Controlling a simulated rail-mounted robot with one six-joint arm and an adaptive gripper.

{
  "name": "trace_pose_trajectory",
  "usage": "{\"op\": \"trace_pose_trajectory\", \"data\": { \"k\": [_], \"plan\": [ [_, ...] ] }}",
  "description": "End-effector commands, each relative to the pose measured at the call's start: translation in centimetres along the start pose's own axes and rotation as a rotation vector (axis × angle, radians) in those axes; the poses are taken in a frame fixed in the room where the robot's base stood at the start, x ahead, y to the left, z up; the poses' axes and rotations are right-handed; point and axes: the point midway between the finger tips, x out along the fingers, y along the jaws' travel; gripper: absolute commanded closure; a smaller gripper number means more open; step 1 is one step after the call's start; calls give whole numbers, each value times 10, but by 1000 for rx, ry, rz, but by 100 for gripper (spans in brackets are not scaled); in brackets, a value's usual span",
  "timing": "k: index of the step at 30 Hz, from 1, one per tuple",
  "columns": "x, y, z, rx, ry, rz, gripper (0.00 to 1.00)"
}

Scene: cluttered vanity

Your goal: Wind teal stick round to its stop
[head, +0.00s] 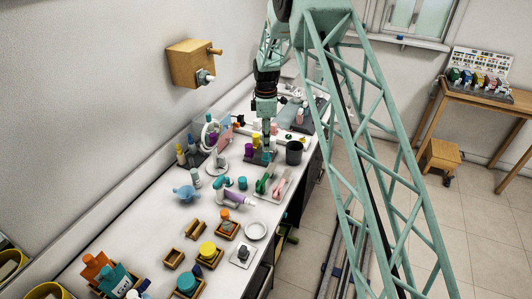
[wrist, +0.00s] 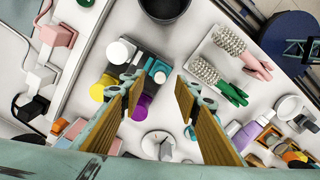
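A teal stick (wrist: 157,68) stands in a dark holder (wrist: 150,52) in the wrist view, at the holder's right side. It looks short and is seen nearly from above; its dial or stop is too small to make out. A teal patch at the holder also shows in the head view (head: 266,157). My gripper (wrist: 158,88) is open, with its two wooden-looking fingers spread either side of the stick's line and nothing between them. In the head view my gripper (head: 266,128) points down above the holder. The finger tips hide part of the holder.
In the same holder are a white-capped item (wrist: 120,51), a yellow one (wrist: 97,92) and purple ones. A dark cup (wrist: 165,6) stands close by. A tray with pink- and green-handled brushes (wrist: 228,62) lies to the right. A round mirror (head: 211,135) stands left.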

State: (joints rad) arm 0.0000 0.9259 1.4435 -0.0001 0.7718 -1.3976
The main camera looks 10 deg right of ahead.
Motion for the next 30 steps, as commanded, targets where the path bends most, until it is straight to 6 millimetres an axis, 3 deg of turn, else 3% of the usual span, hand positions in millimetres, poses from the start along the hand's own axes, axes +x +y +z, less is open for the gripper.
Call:
{"op": "trace_pose_trajectory", "data": {
  "k": [9,15,30],
  "plan": [
    [40,-1,0,0,0,-2,70],
    [56,0,0,0,0,-1,70],
    [65,0,0,0,0,0,70]
  ]
}}
